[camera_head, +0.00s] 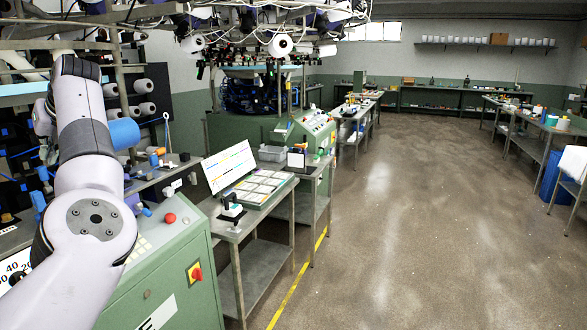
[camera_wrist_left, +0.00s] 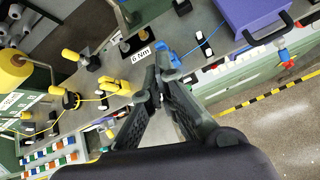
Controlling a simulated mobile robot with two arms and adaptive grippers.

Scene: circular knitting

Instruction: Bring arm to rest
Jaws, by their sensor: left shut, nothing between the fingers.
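My left gripper (camera_wrist_left: 162,62) shows in the left wrist view with its dark fingers converging at the tips, shut and empty. It hangs over a grey bench top (camera_wrist_left: 125,75). A blue item (camera_wrist_left: 172,52) shows right by the fingertips; I cannot tell whether they touch. In the head view my left arm (camera_head: 95,190) is raised and bent at the left, in front of a green machine cabinet (camera_head: 165,285). My right gripper is not in view.
A purple box (camera_wrist_left: 250,14) and a yellow yarn cone (camera_wrist_left: 12,70) stand near the gripper. The cabinet carries a red button (camera_head: 170,218). A steel table (camera_head: 262,212) with a tilted chart (camera_head: 229,166) stands beside it. The floor (camera_head: 400,230) at the right is clear.

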